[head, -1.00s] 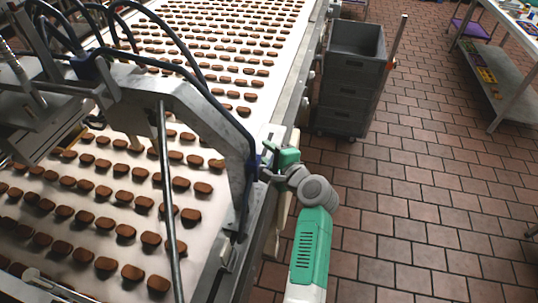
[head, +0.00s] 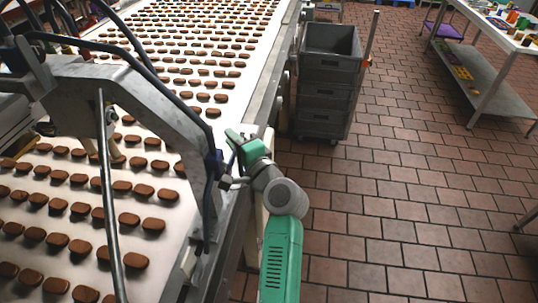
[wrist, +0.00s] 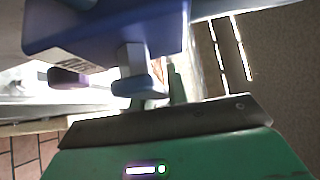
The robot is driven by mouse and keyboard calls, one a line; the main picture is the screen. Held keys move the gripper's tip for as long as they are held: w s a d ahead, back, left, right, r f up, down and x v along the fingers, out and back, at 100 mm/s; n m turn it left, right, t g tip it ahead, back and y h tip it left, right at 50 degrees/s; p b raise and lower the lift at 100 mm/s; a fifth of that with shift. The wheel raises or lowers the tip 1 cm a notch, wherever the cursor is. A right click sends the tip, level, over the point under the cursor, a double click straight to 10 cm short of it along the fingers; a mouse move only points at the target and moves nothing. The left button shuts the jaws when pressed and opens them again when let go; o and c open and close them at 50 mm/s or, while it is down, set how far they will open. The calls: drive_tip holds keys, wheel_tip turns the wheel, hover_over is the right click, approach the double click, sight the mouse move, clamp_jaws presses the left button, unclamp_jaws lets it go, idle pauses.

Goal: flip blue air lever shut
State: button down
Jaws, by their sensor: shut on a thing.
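The blue air valve (head: 213,160) is on the side of the grey metal arch beside the conveyor. In the wrist view its blue body (wrist: 105,28) with a pale label fills the upper left. The blue lever (wrist: 133,58) hangs below it as a short stem with a wider end. My gripper (head: 230,168), green with grey fingers, is at the valve from the right. It is shut on the lever. The wrist view shows the green gripper body and a dark bar in front; the fingertips and exact contact are partly hidden.
The conveyor (head: 160,228) carries rows of brown biscuits to the left. Cables and metal rods run over the arch (head: 150,95). Grey stacked crates (head: 329,95) stand on the tiled floor beyond my arm. A table (head: 490,75) is at the upper right. The floor at right is clear.

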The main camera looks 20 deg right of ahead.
drive_tip(key=shift+d+r, duration=0.1)
drive_tip(key=c, duration=1.4)
unclamp_jaws()
drive_tip(key=shift+o, duration=0.2)
drive_tip(key=p+v, duration=0.1)
drive_tip(key=v, duration=0.7)
drive_tip(key=shift+w, duration=0.1)
